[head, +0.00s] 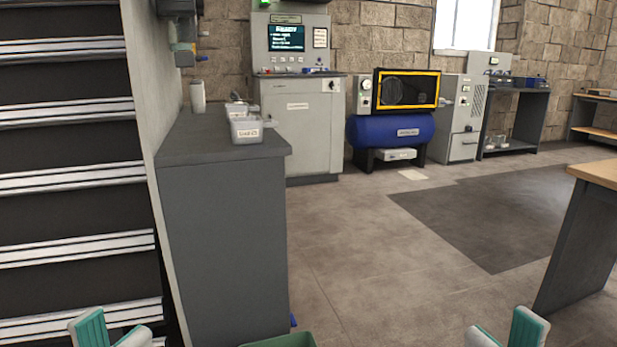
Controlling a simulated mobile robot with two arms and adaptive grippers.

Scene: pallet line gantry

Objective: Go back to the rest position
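My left gripper (112,335) shows at the bottom left edge of the head view, with its teal-padded fingertips apart and nothing seen between them. My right gripper (502,338) shows at the bottom right edge, also with its fingertips apart and nothing seen between them. The lower parts of both grippers are cut off by the frame. Both are low in front of me, apart from each other, and neither is seen touching anything.
A grey counter (222,210) with labelled bins (247,132) stands ahead on the left, beside a dark drawer rack (70,210). A green container (285,341) is at the bottom edge. A wood-topped table (597,172) stands at right. The floor (370,260) between is clear.

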